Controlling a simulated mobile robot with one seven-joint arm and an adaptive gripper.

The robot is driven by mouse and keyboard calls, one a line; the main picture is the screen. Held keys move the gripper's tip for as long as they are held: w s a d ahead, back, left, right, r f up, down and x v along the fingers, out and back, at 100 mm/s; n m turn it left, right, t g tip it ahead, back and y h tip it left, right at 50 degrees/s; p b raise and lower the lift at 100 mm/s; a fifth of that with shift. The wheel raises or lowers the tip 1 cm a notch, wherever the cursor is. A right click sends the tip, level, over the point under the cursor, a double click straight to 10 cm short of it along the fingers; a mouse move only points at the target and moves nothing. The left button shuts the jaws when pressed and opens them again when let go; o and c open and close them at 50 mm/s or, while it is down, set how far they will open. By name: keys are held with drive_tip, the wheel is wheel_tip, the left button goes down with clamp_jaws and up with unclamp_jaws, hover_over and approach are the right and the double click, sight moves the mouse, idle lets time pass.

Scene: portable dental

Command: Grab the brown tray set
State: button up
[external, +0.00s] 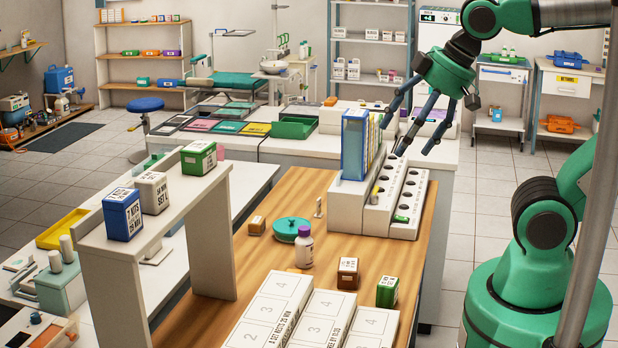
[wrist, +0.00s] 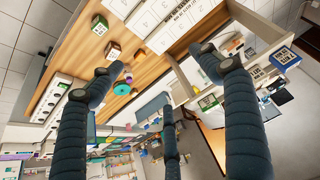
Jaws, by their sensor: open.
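A small brown box with a white label (external: 348,272) sits upright on the wooden tabletop, left of a green labelled box (external: 387,291). The brown box also shows in the wrist view (wrist: 113,50). Another small brown box (external: 257,225) lies farther back on the left. The labels are too small to read, so I cannot tell which is the tray set. My gripper (external: 407,140) is open and empty, high above the rack at the table's far right. Its spread fingers (wrist: 152,75) show in the wrist view, with nothing between them.
White numbered boxes (external: 272,307) fill the table's near end. A raised white shelf (external: 165,211) with several labelled boxes borders the left. The white holed rack (external: 408,203) stands below my gripper.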

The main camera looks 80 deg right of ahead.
idle(0.3)
drive_tip(key=w+d+f+m+y, duration=0.1)
drive_tip(key=w+d+f+m, duration=0.3)
drive_tip(key=w+f+m, duration=0.3)
drive_tip(key=w+d+f+m+y, duration=0.1)
drive_tip(key=w+d+f+m, duration=0.5)
drive_tip(key=m, duration=0.4)
drive_tip(key=s+d+f+m+g+h, duration=0.1)
drive_tip(key=s+d+f+m, duration=0.2)
drive_tip(key=d+f+m, duration=1.2)
wheel_tip(320, 180, down, 4)
drive_tip(key=shift+s+d+r+m, duration=0.15)
drive_tip(key=shift+d+r+m, duration=0.05)
drive_tip(key=shift+m, duration=1)
drive_tip(key=b, duration=0.4)
hover_over(350, 264)
drive_tip(key=s, duration=0.2)
drive_tip(key=shift+s+d+f, duration=0.1)
drive_tip(key=shift+f, duration=1.9)
drive_tip(key=shift+s+d+f, duration=0.1)
drive_tip(key=shift+f, duration=1.9)
